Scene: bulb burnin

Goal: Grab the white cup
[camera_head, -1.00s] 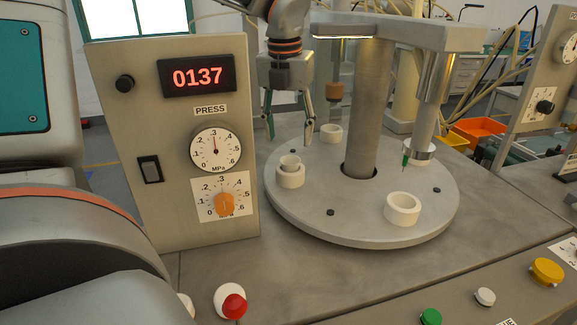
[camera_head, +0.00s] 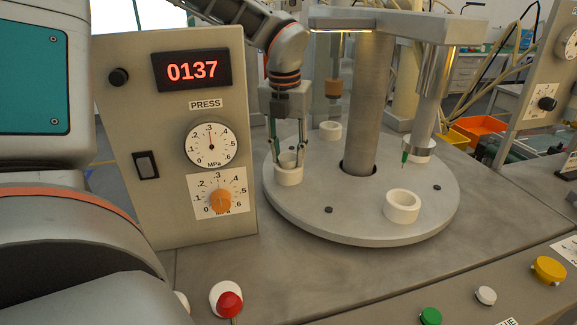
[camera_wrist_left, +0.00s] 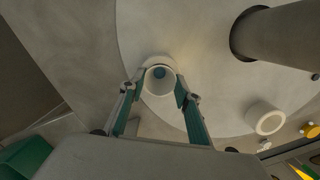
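The small white cup (camera_head: 287,160) stands upright in a white ring holder (camera_head: 288,178) at the left of the round turntable (camera_head: 340,228). My left gripper (camera_head: 288,162) points down over it, with one finger on each side of the cup. In the left wrist view the cup (camera_wrist_left: 159,80) lies between the green finger pads (camera_wrist_left: 161,88), which appear to touch its sides. The gripper looks shut on the cup, which is still in its holder. My right gripper is not in view.
Other white rings stand on the turntable, at the front right (camera_head: 402,206) and at the back (camera_head: 330,131). A thick column (camera_head: 369,110) rises from its centre. The press panel (camera_head: 185,120) stands close at the left of my gripper.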

